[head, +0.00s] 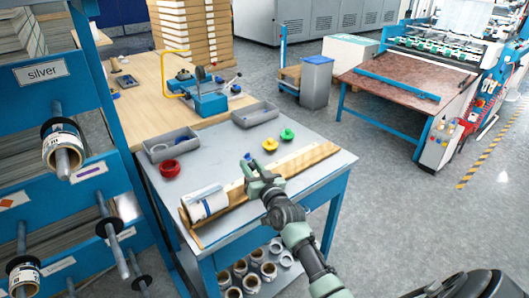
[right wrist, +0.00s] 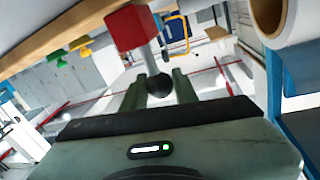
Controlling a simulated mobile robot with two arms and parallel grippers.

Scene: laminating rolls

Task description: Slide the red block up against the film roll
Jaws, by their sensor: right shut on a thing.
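The red block (right wrist: 130,27) shows at the top of the right wrist view, with a pale stem ending in a dark ball (right wrist: 159,85). My right gripper (right wrist: 159,92) is shut on this handle, its fingers either side of the ball. In the head view my right gripper (head: 255,168) is over the wooden board (head: 290,168), and I cannot make out the red block there. The white film roll (head: 207,203) lies at the board's left end, apart from the gripper. A roll (right wrist: 270,18) also shows at the right wrist view's upper right. My left gripper is not in view.
Green (head: 286,135) and yellow (head: 270,145) pieces stand behind the board. A red round piece (head: 170,168) sits on the bench's left, near a grey tray (head: 158,152). Another tray (head: 255,113) is at the back. A blue rack (head: 45,75) with rolls stands left.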

